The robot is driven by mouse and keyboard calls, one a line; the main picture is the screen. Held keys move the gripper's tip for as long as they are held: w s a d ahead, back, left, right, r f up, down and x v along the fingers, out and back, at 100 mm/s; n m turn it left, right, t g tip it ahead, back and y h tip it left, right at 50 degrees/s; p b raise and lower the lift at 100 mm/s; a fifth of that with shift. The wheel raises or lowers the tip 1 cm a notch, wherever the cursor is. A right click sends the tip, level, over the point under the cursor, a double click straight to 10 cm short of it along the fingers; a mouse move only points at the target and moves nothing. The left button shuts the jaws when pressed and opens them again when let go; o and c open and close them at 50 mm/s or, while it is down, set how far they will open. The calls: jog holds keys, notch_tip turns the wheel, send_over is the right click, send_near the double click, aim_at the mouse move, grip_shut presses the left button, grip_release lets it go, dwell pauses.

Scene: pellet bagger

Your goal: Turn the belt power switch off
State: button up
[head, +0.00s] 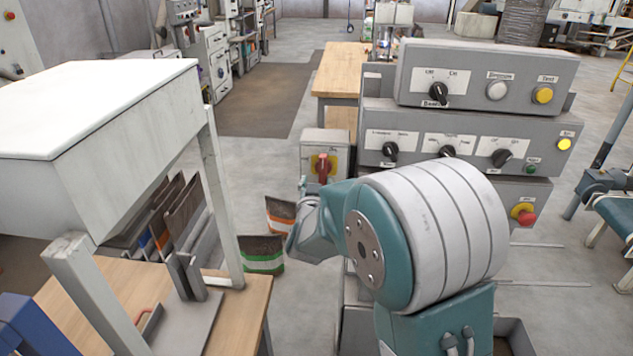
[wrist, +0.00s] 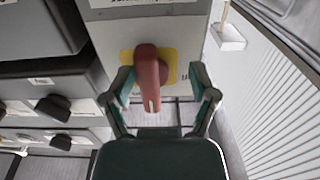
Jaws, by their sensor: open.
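A red rotary handle (head: 323,168) sits on a yellow plate (head: 333,160) on the front of a small grey box (head: 312,150), left of the control panels. It looks like the belt power switch, but its lettering is too small to read. In the wrist view the red handle (wrist: 151,78) points toward the bottom of the picture, slightly tilted. My gripper (wrist: 159,86) is open, with one finger on each side of the handle. I cannot tell whether either finger touches it. In the head view my gripper (head: 302,186) is partly hidden by my arm.
Grey panels with black knobs (head: 438,93), a yellow button (head: 543,95) and a red emergency button (head: 523,214) stand right of the box. Bags (head: 262,254) are on the floor below. A white-topped machine (head: 95,100) stands over a wooden table (head: 235,310) at left.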

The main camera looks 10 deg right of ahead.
jog(key=shift+w+d, duration=0.2)
jog(key=shift+d, duration=0.85)
jog(key=shift+a, duration=0.2)
jog(key=c, duration=0.7)
jog(key=shift+a, duration=0.25)
grip_shut()
jog(key=shift+a, duration=0.15)
